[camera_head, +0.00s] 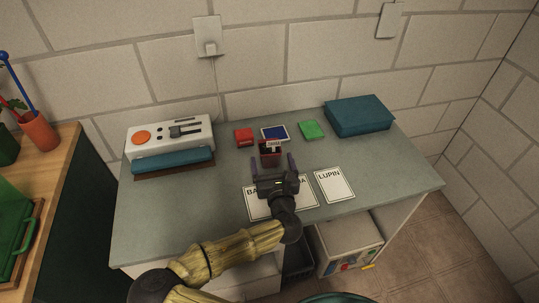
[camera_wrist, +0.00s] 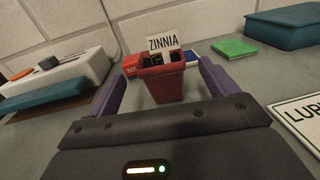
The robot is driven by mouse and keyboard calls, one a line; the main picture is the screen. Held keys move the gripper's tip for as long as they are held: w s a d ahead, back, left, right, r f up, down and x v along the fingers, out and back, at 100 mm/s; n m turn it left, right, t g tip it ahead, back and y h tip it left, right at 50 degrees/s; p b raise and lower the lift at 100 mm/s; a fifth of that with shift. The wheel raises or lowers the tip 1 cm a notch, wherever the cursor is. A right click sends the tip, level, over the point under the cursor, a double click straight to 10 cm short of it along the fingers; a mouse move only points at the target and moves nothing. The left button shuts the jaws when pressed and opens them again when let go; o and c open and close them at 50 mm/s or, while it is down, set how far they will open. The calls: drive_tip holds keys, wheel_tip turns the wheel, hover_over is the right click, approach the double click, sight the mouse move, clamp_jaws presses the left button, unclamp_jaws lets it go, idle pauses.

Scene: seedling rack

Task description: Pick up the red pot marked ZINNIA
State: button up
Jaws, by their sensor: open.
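The red pot (camera_wrist: 163,84) stands upright on the grey-green desk, with a white label (camera_wrist: 163,42) reading ZINNIA sticking up from it. It also shows in the head view as a dark red pot (camera_head: 270,158) near the middle of the desk. My gripper (camera_wrist: 157,85) is open, with one purple finger on each side of the pot. The pot is between or just beyond the fingertips, and gaps show on both sides. In the head view my gripper (camera_head: 271,165) points toward the back wall, low over the desk.
Behind the pot lie a red box (camera_head: 245,137), a blue card (camera_head: 275,133) and a green block (camera_head: 312,130). A teal box (camera_head: 358,115) is at back right, a grey device (camera_head: 170,135) at left. White cards, one reading LUPIN (camera_head: 334,184), lie in front.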

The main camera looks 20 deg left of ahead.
sight(268, 141)
drive_tip(key=shift+x, duration=1.55)
drive_tip(key=shift+x, duration=2.6)
drive_tip(key=shift+d+f, duration=0.1)
drive_tip(key=shift+f, duration=0.05)
drive_tip(key=c, duration=1.1)
drive_tip(key=shift+c, duration=0.2)
wheel_tip(268, 141, up, 10)
drive_tip(key=p, duration=0.1)
